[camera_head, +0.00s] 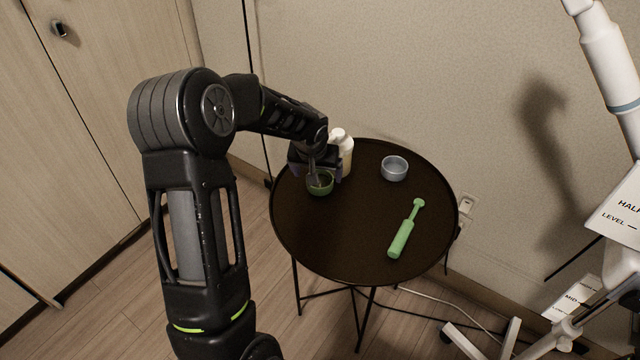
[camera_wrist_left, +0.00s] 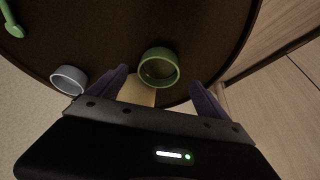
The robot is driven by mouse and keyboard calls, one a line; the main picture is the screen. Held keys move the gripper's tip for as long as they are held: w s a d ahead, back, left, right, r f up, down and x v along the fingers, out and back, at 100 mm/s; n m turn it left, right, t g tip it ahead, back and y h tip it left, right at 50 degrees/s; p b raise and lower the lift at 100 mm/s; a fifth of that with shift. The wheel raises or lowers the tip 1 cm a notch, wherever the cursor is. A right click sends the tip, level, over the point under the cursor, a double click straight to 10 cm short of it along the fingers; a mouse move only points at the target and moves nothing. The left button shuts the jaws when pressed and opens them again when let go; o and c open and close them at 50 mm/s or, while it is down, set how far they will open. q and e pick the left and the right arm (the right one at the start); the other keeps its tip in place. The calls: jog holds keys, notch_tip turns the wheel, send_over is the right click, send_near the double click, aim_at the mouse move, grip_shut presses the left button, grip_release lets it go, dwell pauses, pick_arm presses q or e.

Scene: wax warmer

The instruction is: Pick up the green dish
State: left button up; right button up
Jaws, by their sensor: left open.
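The green dish (camera_head: 320,188) is a small round bowl standing upright on the dark round table (camera_head: 330,250), near its left back edge. My left gripper (camera_head: 317,180) is right above and behind it, and hides part of its far side. In the left wrist view the green dish (camera_wrist_left: 158,68) lies ahead, between the lines of the two open purple fingers (camera_wrist_left: 157,85). No contact between fingers and dish can be made out. My right gripper is not in view.
A cream bottle (camera_head: 343,152) stands close behind my left gripper. A grey-blue bowl (camera_head: 394,168) stands at the back right of the table, and a green tool (camera_head: 405,232) lies at the right. The table's front middle is clear. A white stand (camera_head: 610,60) is off to the right.

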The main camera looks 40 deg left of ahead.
aim_at(321, 183)
pick_arm(q)
jog(key=x, duration=0.5)
jog(key=shift+w, duration=0.15)
dwell(0.3)
jog(key=c, duration=1.6)
jog(key=shift+o, duration=0.2)
jog(key=shift+r, duration=0.2)
